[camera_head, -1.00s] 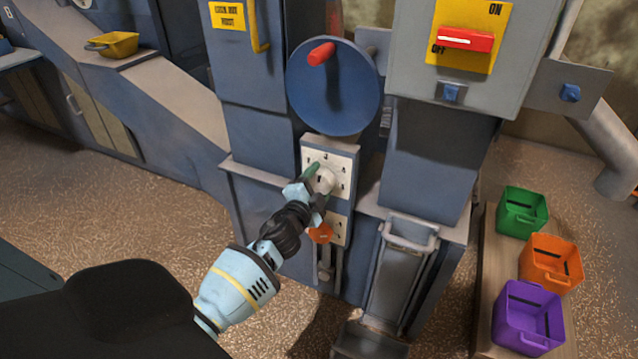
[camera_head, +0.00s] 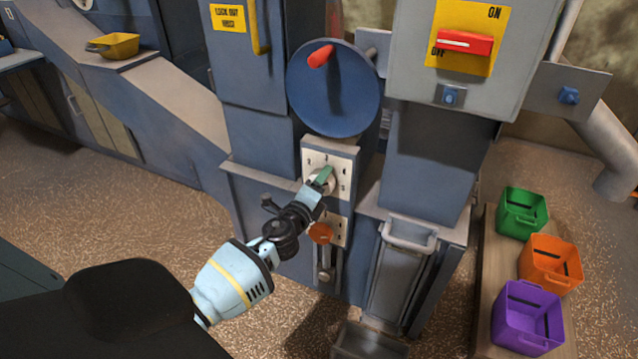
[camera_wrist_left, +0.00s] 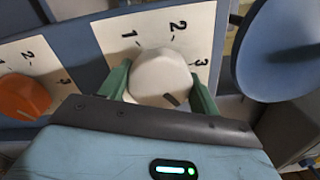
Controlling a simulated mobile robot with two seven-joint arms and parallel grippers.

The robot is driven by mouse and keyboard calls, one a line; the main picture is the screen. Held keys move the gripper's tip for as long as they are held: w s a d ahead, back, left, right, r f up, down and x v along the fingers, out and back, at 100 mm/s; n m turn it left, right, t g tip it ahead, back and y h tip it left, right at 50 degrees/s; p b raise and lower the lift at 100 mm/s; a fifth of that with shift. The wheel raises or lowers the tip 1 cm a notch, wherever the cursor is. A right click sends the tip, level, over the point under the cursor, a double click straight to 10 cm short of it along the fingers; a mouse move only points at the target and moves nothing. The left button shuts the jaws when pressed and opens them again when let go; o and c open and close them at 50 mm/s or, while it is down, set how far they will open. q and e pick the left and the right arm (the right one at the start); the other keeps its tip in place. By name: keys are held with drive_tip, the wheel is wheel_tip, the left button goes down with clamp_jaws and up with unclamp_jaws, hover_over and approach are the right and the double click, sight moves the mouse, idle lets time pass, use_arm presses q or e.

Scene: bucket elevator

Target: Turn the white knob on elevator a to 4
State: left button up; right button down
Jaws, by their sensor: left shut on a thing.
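The white knob (camera_head: 317,184) sits on a white dial plate (camera_head: 341,163) with printed numbers, on the blue elevator housing below the blue disc. My left gripper (camera_head: 325,178) is at the knob, its green fingers on either side of it. In the left wrist view the white knob (camera_wrist_left: 158,72) is between the two fingers of the left gripper (camera_wrist_left: 161,88), shut on it. The numbers 1, 2 and 3 show around the knob there. A dark mark on the knob faces lower right. The 4 is hidden in the wrist view. My right gripper is not in view.
An orange knob (camera_head: 320,233) is just below the white one. A blue disc with a red handle (camera_head: 321,56) is above. A red switch (camera_head: 465,43) is at upper right. Green, orange and purple bins (camera_head: 528,321) stand at right.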

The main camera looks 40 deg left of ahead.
use_arm(q)
drive_tip(key=shift+m, duration=0.5)
drive_tip(key=o, duration=1)
drive_tip(key=shift+c, duration=0.2)
drive_tip(key=v, duration=0.8)
drive_tip(key=shift+p, duration=0.4)
drive_tip(key=shift+w, duration=0.1)
